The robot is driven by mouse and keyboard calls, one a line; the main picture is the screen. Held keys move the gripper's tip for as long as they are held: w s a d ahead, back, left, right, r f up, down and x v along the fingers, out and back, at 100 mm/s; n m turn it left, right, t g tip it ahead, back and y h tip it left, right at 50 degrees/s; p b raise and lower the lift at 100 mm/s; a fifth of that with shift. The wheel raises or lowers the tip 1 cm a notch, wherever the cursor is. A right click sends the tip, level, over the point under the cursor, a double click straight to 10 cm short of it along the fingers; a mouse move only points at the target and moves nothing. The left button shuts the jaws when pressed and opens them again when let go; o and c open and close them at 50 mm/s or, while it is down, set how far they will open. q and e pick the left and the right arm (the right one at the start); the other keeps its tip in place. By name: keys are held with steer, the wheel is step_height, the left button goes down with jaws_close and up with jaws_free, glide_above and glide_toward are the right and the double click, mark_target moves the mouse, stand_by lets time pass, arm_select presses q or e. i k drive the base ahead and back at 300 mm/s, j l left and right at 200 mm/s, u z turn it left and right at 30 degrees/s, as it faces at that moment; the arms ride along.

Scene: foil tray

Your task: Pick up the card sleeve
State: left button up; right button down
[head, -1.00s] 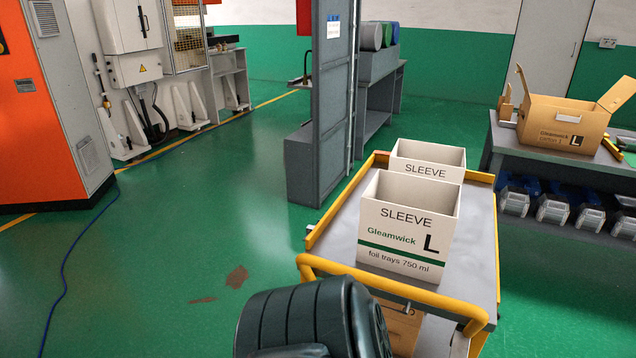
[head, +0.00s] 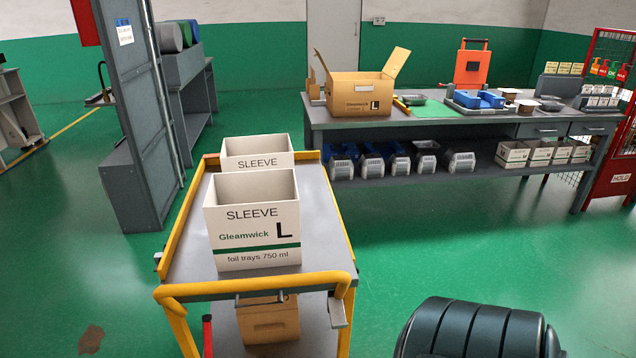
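Two white card sleeves stand upright on the yellow-railed cart (head: 325,225) in the head view. The front card sleeve (head: 253,222) has an open top and reads "SLEEVE, Gleamwick, L, foil trays 750 ml" with a green stripe. The rear card sleeve (head: 257,153) stands behind it, mostly hidden, with "SLEEVE" visible. A dark ribbed part of my own body shows at the bottom right, in front of the cart's right side. Neither of my grippers is in view, and nothing touches the sleeves.
A brown carton (head: 268,320) sits on the cart's lower level. A grey workbench (head: 450,128) behind holds an open carton (head: 358,93), a blue item (head: 478,99) and trays. A grey cabinet panel (head: 135,100) stands left of the cart. Green floor is free to the right.

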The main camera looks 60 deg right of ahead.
mark_target(252, 217)
steer(key=j+z, duration=0.1)
steer(key=z, duration=0.4)
steer(key=j+z, duration=0.1)
steer(key=z, duration=0.4)
steer(key=j+z, duration=0.1)
steer(key=z, duration=0.4)
steer(key=l+u, duration=0.3)
steer(key=l, duration=0.7)
